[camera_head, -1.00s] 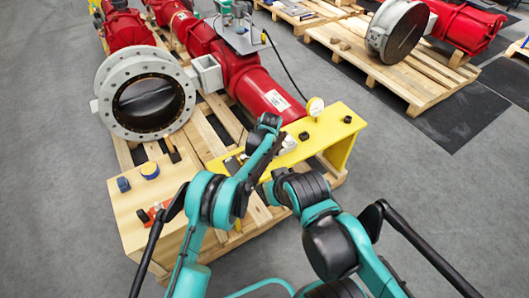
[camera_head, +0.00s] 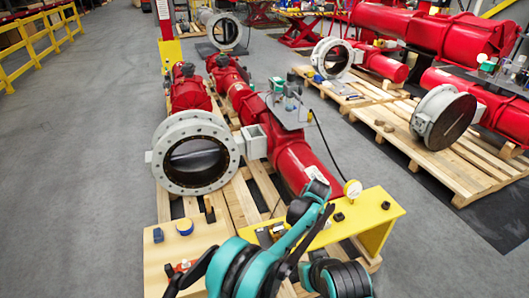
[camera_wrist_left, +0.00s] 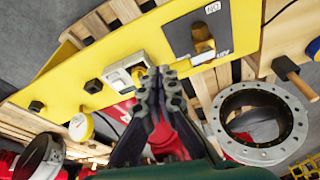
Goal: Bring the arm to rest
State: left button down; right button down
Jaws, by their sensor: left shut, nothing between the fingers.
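My left gripper (camera_wrist_left: 160,78) shows in the left wrist view. Its two dark fingers are together with nothing between them, in front of the yellow panel and close to a small white fixture (camera_wrist_left: 127,72) in the picture; I cannot tell whether they touch it. In the head view my left arm (camera_head: 290,237) reaches up from the bottom over the near part of the yellow bench (camera_head: 378,212), and its fingers are not clear there. Part of my right arm (camera_head: 345,281) shows at the bottom edge; its gripper is out of view.
A red valve actuator (camera_head: 300,160) with a grey flanged valve (camera_head: 168,187) lies on a wooden pallet. A gauge (camera_head: 352,189) and black knobs stand at the yellow bench. A wooden board (camera_head: 165,262) holds small parts. The grey floor at left is clear.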

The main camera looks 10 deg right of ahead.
pick_arm(q)
jog(key=s+a+r+t, duration=0.1)
jog(key=a+r, duration=1.6)
jog(key=a, duration=0.3)
jog(key=s+a+r+t, duration=0.1)
jog(key=s+a+r, duration=0.2)
jog(key=s+a, duration=0.3)
jog(key=s+a+r, duration=0.3)
jog(key=s+a, duration=0.1)
jog(key=a, duration=0.4)
jog(key=s+a+f+t, duration=0.1)
jog(key=s+a+f, duration=0.1)
jog(key=s+a, duration=0.4)
jog(key=s+a+f+t, duration=0.1)
jog(key=s+a+f, duration=0.1)
jog(key=s+a, duration=0.4)
jog(key=s, duration=0.3)
jog(key=shift+s+f+n, duration=0.2)
jog(key=shift+f+n, duration=0.15)
jog(key=shift+n, duration=0.05)
